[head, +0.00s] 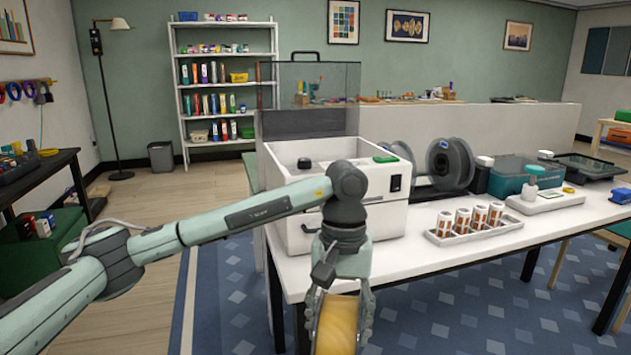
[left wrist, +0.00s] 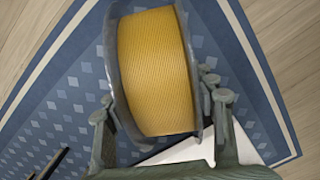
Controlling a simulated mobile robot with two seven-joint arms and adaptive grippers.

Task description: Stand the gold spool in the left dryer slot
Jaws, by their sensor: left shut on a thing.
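The gold spool (head: 336,328) is held by my left gripper (head: 341,308), whose fingers close on it from both sides. In the left wrist view the gold spool (left wrist: 158,72) shows its wound filament and grey flanges between the fingers. It hangs in front of the table's near edge, over the blue rug, apart from the dryer. The dryer (head: 388,222) is the white box at the table's left end, with its clear lid (head: 315,84) raised. My forearm and wrist cover part of its front. I cannot make out its slots. My right gripper is not in view.
On the white table (head: 440,262), a tray (head: 475,238) of several orange-and-white cylinders stands right of the dryer. Dark spools (head: 450,163) and a teal bin (head: 513,180) stand behind. A low partition (head: 480,125) runs behind the table.

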